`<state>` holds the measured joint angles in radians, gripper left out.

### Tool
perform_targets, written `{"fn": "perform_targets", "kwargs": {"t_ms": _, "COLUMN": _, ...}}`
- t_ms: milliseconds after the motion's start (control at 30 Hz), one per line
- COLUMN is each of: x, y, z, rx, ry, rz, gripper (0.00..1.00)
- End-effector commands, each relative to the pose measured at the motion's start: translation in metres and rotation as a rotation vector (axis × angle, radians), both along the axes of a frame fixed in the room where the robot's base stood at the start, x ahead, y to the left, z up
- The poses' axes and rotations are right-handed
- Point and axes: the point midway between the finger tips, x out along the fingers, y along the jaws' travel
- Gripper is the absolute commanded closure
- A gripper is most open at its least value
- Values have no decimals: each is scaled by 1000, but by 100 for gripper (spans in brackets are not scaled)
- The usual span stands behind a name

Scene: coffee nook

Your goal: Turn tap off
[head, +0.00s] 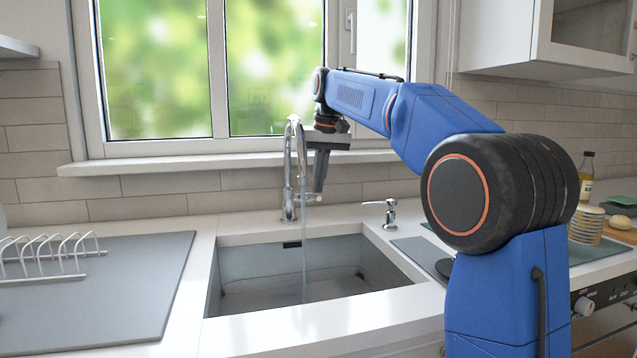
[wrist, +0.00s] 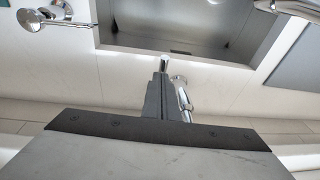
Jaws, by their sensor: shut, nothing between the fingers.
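The chrome tap (head: 289,170) stands behind the sink, with a tall curved neck. A thin stream of water (head: 304,250) runs from it into the sink (head: 335,285). A short lever (head: 308,198) sticks out to the right low on the tap. My gripper (head: 319,189) points down just right of the tap, its shut fingertips close to the lever. In the wrist view my gripper (wrist: 164,78) is shut and empty. Chrome parts of the tap (wrist: 184,103) show beside and beyond the fingers. I cannot tell whether the fingers touch the lever.
A soap dispenser (head: 388,212) stands right of the tap; it is also in the wrist view (wrist: 36,18). The window (head: 220,70) and its sill (head: 170,165) are close behind. A dish rack (head: 45,256) lies on the grey mat (head: 120,300) at left.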

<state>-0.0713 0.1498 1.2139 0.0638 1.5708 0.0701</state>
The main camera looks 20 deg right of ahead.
Motion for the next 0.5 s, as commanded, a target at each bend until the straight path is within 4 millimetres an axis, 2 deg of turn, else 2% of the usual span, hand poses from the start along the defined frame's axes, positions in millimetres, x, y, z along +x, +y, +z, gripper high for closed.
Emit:
{"fn": "perform_targets", "kwargs": {"t_ms": 333, "x": 0, "y": 0, "z": -1, "rx": 0, "ry": 0, "rz": 0, "gripper": 100}}
{"fn": "perform_targets", "kwargs": {"t_ms": 500, "x": -6, "y": 1, "z": -11, "rx": 1, "ry": 2, "rz": 0, "gripper": 100}}
